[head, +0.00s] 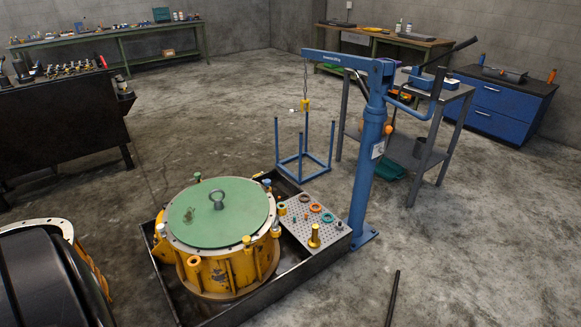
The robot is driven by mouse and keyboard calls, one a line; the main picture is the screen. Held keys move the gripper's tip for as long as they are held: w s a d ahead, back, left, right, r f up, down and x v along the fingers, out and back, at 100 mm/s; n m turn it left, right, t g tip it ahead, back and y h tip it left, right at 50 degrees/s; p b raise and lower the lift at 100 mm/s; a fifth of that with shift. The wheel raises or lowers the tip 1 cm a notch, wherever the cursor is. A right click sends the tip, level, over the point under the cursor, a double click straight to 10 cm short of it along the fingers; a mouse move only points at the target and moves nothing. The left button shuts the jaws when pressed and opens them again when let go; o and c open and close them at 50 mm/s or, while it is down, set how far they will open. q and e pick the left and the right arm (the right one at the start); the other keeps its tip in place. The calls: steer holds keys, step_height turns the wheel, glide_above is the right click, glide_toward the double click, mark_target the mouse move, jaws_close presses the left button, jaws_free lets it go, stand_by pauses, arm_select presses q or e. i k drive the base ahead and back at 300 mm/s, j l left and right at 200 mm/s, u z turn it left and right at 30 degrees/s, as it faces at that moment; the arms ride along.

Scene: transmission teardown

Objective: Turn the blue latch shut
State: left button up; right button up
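A yellow cylindrical housing (228,270) with a round green lid (221,210) stands in a dark metal tray (300,285). A metal lifting eye sits upright on the lid. Several small posts with coloured tops stand around the lid's rim. One with a bluish top (267,184) is at the back right of the rim. It may be the blue latch, but it is too small to tell, and I cannot tell whether it is turned open or shut. The front left of the rim has another small fitting (161,230). Neither of my grippers is in view.
A blue hoist (372,160) stands right of the tray, its chain and hook (304,104) hanging above a blue frame (302,168). A perforated plate (313,240) holds rings and a brass part. A black round casing (45,280) is at lower left. Open floor lies behind.

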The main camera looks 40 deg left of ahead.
mark_target(267, 183)
steer(key=i+u, duration=0.8)
steer(key=i+l+u, duration=0.4)
steer(key=i+j, duration=0.05)
steer(key=i, duration=0.05)
